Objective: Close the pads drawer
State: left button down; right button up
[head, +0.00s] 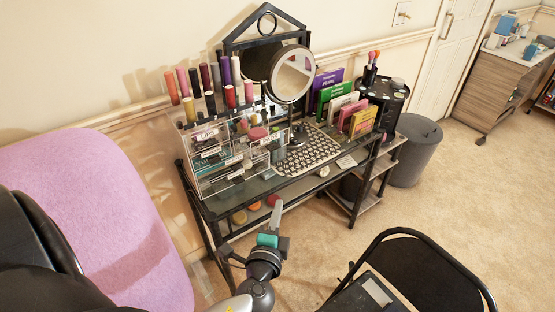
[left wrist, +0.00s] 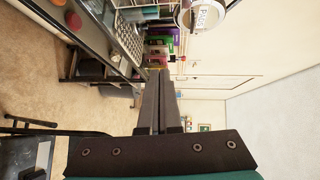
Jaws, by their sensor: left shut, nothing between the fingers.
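A clear acrylic organizer (head: 222,180) with several small labelled drawers stands on the left end of the dark desk.
A black folding chair (head: 425,262) stands at front right, a pink chair (head: 110,205) at left. A grey bin (head: 414,150) is right of the desk.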

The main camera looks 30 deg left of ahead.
aim_at(253, 134)
pick_arm(q)
notch_tip(253, 134, up, 4)
jog(key=r+t, duration=0.1)
jog(key=s+a+p+x, duration=0.1)
jog(key=a+x, duration=0.1)
jog(key=x, duration=1.1)
jog(key=shift+a+r+y, duration=0.2)
jog(key=shift+a+y, duration=0.1)
jog(key=shift+w, duration=0.1)
jog(key=w+a+b, duration=0.1)
jog(key=a+b, duration=0.1)
jog(key=a, duration=0.1)
jog(key=w+a+b, duration=0.2)
jog(key=a, duration=0.2)
jog(key=w+a+b, duration=0.1)
jog(key=a+b, duration=0.1)
jog(key=a, duration=0.1)
jog(key=shift+w+a+f, duration=0.15)
jog(key=shift+w+a, duration=0.05)
jog(key=shift+a, duration=0.35)
jog(key=shift+a+r, duration=0.1)
jog(key=shift+r, duration=0.25)
